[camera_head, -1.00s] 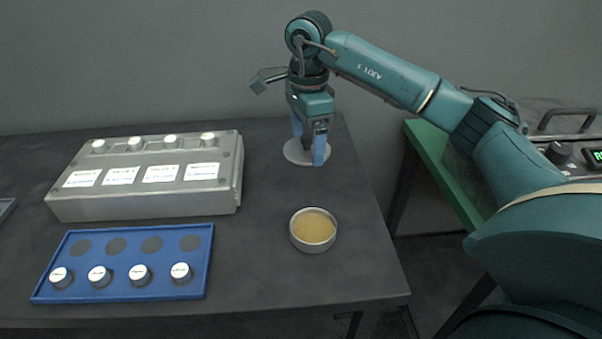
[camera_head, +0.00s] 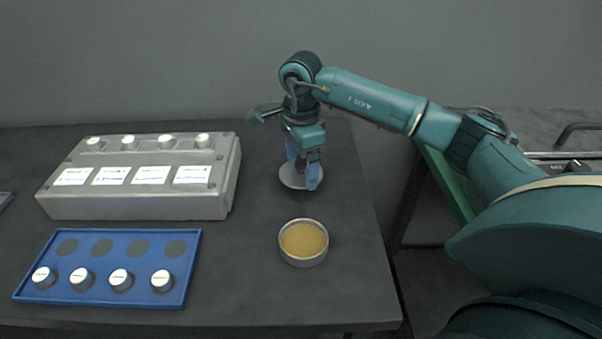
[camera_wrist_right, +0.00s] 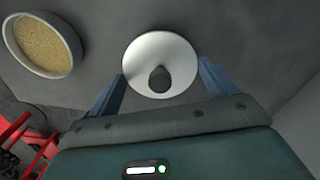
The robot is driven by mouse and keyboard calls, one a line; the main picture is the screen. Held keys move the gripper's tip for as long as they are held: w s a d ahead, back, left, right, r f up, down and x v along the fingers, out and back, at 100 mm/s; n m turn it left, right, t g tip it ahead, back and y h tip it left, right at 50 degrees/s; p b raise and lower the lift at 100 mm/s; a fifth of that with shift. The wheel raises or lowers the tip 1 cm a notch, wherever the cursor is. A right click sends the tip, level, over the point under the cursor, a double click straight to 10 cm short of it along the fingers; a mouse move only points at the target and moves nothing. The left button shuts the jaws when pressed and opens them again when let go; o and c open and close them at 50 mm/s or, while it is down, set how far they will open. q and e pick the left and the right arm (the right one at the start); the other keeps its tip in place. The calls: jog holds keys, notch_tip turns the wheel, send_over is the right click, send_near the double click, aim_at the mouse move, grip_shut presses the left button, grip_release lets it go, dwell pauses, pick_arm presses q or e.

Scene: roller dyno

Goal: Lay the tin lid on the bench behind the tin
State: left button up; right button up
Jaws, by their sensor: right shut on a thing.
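The open round tin (camera_head: 303,258) stands on the dark bench (camera_head: 255,285) near its right side, filled with something yellowish and grainy. It also shows at the upper left of the right wrist view (camera_wrist_right: 72,45). The tin lid (camera_head: 287,181) is a pale flat disc behind the tin. I cannot tell whether the lid touches the bench. My left gripper is out of view.
A grey metal box (camera_head: 130,206) with several white knobs and labels stands left of the lid. A blue tray (camera_head: 105,258) with several silver-white caps lies in front of it. Bare bench surrounds the tin and lid. A green-edged table (camera_head: 447,185) stands at the right.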

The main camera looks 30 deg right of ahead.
aim_at(301, 172)
jog(key=shift+f, duration=1.7)
jog(key=shift+f, duration=0.2)
jog(key=o, duration=0.8)
jog(key=shift+o, duration=0.2)
jog(key=shift+r, duration=0.1)
notch_tip(301, 172, up, 12)
jog(key=shift+r+b, duration=0.15)
jog(key=shift+b, duration=0.15)
